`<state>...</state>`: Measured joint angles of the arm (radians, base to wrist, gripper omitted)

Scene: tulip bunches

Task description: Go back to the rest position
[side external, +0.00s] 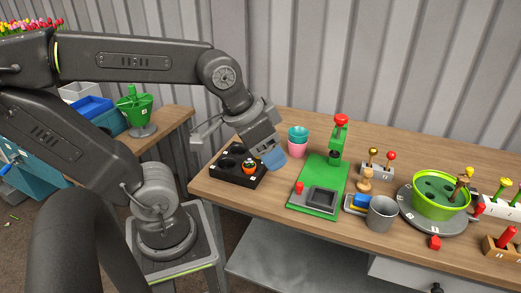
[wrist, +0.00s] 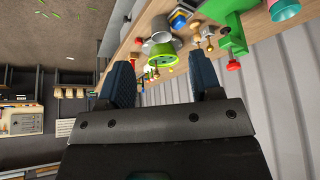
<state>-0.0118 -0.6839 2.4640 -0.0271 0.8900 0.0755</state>
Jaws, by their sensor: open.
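My gripper (side external: 272,158) hangs at the end of my arm, over the left part of the wooden table in the side external view. It points down and to the right, near the black tray and the stacked cups. In the wrist view my gripper (wrist: 163,85) shows two blue textured fingers spread apart with nothing between them. Beyond the fingers lie the table and the floor.
A black tray (side external: 224,173) holds an orange pot (side external: 249,169). Cups (side external: 297,146), a green press (side external: 318,190), a grey cup (side external: 382,214) and a green bowl (side external: 439,208) stand on the table (side external: 260,205). A corrugated wall (side external: 420,70) is behind.

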